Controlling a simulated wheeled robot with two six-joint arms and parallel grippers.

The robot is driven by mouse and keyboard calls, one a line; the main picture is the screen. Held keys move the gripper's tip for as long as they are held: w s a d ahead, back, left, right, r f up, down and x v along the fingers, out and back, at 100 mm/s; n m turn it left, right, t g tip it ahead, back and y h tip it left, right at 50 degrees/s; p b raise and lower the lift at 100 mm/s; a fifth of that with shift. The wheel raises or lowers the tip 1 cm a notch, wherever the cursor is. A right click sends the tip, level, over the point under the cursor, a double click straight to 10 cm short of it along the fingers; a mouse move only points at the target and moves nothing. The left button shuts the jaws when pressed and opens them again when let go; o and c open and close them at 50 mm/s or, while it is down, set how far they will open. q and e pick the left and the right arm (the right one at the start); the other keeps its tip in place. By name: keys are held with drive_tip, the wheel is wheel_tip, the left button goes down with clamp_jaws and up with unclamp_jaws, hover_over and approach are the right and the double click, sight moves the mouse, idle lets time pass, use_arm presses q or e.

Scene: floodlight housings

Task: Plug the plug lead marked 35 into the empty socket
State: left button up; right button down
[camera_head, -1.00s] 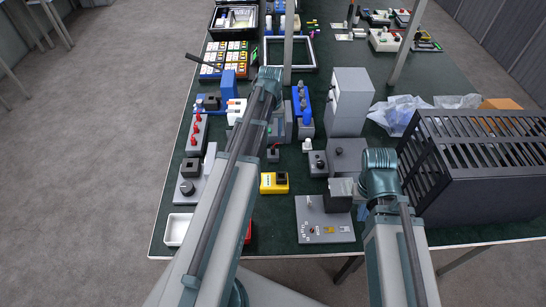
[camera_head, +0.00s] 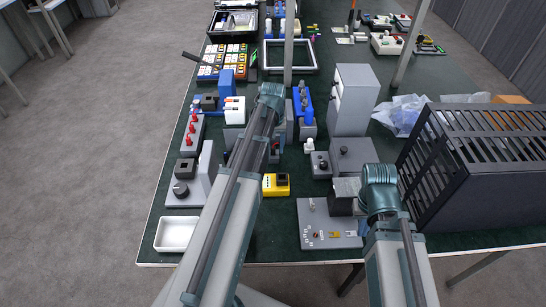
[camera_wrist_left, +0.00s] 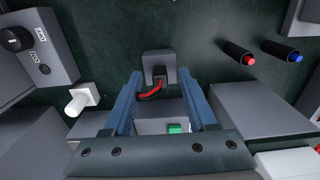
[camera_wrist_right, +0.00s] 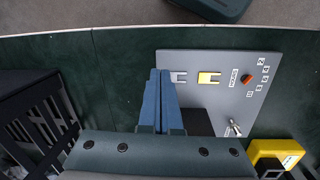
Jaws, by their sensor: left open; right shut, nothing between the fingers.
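In the left wrist view my left gripper (camera_wrist_left: 160,76) is open, with its two blue fingers apart. Between and just beyond the fingertips is a small grey block (camera_wrist_left: 158,60) with a dark front and a short red and black piece (camera_wrist_left: 151,91) at it. I cannot tell whether the fingers touch either. No number 35 is readable, so I cannot tell which thing is the marked plug lead, nor which socket is empty. My right gripper (camera_wrist_right: 160,74) is shut and empty over a grey panel (camera_wrist_right: 228,75). In the head view, my left arm hides the area below it.
A yellow box (camera_head: 276,185) stands near the grey panel (camera_head: 322,228). A black slatted housing (camera_head: 480,170) fills the right side. A white tray (camera_head: 177,234) lies front left. Red and blue capped posts (camera_wrist_left: 238,54) show in the left wrist view. Bare green tabletop lies at front centre.

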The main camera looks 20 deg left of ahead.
sight(273, 148)
drive_tip(key=shift+f, duration=0.1)
use_arm(q)
clamp_jaws()
idle(0.5)
